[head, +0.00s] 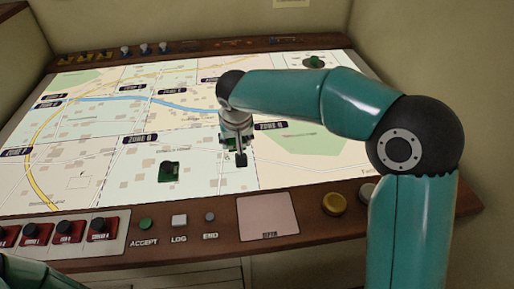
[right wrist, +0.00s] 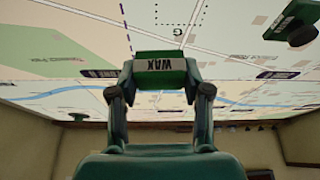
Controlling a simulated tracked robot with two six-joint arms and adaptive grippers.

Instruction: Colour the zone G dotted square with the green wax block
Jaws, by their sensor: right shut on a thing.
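My right gripper (head: 238,150) is over the lit map, right of the dark green object. It is shut on the green wax block (right wrist: 161,73), whose white label reads WAX in the right wrist view. In the head view the fingers mostly hide the block. I cannot tell whether the block touches the map. Part of a dotted outline (right wrist: 200,14) with a small letter G shows just beyond the block in the right wrist view; no colour shows on the visible part. I cannot make out this square in the head view. My left gripper is not in view.
A dark green object (head: 169,171) stands on the map (head: 100,165), left of my right gripper. Another (head: 313,62) is at the far right.

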